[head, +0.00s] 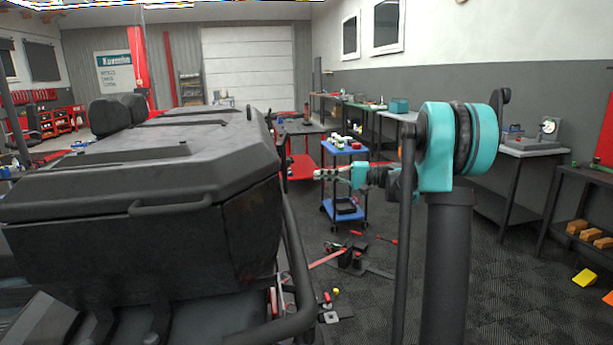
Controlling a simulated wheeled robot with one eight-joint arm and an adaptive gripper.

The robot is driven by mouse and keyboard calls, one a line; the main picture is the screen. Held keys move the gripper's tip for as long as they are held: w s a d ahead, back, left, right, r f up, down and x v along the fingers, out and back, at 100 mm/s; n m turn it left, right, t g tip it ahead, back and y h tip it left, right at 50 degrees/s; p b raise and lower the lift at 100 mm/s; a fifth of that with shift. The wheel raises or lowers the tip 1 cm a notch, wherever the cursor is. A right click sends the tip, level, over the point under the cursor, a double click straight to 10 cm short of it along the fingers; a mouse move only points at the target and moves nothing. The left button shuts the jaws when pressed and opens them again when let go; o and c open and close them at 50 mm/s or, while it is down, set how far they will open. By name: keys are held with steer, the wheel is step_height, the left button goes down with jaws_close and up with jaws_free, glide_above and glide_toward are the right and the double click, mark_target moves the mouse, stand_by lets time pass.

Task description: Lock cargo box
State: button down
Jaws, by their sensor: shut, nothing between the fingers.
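The black cargo box (120,200) fills the left of the head view. Its lid (190,150) lies down on the body, with a handle (172,204) on the side facing me. I cannot make out a lock or key on it. My gripper (318,174) is to the right of the box, apart from it, pointing left at about lid height. It is shut and empty. My teal and black arm reaches it from the right. The far side of the box is hidden.
A black tube rail (292,270) runs beside the box. Behind my gripper stands a blue cart (345,150). Tools and parts (350,250) lie on the floor between. Workbenches (535,150) line the right wall.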

steer(key=w+a, duration=0.2)
steer(key=a, duration=0.8)
steer(key=shift+s+d+r, duration=0.1)
steer(key=shift+s+d, duration=0.15)
steer(key=shift+s, duration=0.9)
steer(key=shift+s+d+r, duration=0.1)
steer(key=shift+s+d, duration=0.1)
steer(key=shift+s, duration=0.9)
